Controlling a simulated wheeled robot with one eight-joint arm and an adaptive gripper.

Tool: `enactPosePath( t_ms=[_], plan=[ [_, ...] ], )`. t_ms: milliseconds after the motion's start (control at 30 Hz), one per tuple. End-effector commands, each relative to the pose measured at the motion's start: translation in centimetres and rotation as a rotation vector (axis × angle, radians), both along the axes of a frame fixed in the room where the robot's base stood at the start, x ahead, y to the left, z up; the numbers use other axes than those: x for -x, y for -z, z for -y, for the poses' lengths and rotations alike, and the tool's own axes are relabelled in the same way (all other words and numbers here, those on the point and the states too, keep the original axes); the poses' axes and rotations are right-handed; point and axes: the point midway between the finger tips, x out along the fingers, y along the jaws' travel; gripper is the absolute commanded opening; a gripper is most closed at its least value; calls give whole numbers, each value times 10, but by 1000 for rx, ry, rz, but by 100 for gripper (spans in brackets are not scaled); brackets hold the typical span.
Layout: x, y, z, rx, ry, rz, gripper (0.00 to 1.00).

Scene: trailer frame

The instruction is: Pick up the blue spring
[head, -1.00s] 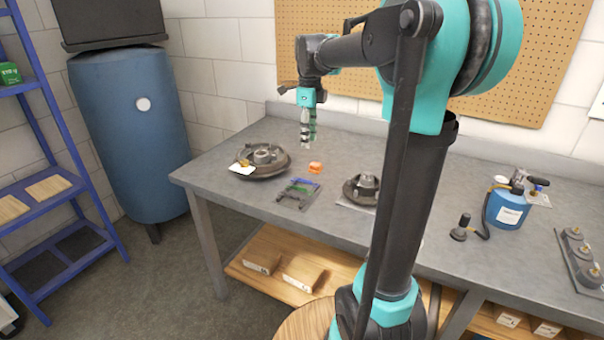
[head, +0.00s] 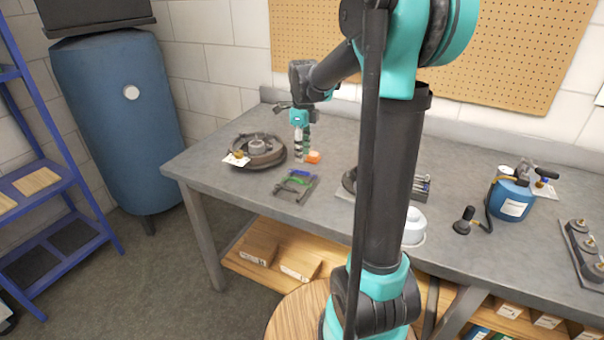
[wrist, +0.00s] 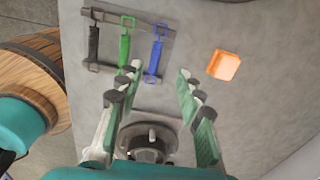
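The blue spring (wrist: 157,52) lies on a small grey rack (wrist: 100,68) on the bench, to the right of a green spring (wrist: 125,47) and a dark spring (wrist: 93,45) in the wrist view. The blue spring shows beyond and between the fingertips in the wrist view. In the head view my gripper (head: 301,157) is above the bench, behind the rack.
An orange block (wrist: 224,65) sits right of the rack in the wrist view. A brake drum (head: 270,158) with a tag stands left of my gripper in the head view. A blue gas canister (head: 509,202) stands far right. Bare bench lies around the rack.

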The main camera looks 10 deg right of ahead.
Motion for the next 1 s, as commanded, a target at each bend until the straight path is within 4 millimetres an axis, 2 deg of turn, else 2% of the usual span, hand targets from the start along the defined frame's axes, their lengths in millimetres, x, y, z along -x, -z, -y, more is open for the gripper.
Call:
enactPosePath(
  t_ms=[167, 500, 800, 867, 1000],
  plan=[
    [1, 10, 0, 0, 0, 0, 37],
    [8, 52, 0, 0, 0, 0, 37],
    [9, 58, 0, 0, 0, 0, 37],
    [9, 58, 0, 0, 0, 0, 32],
    [9, 58, 0, 0, 0, 0, 15]
  ],
)
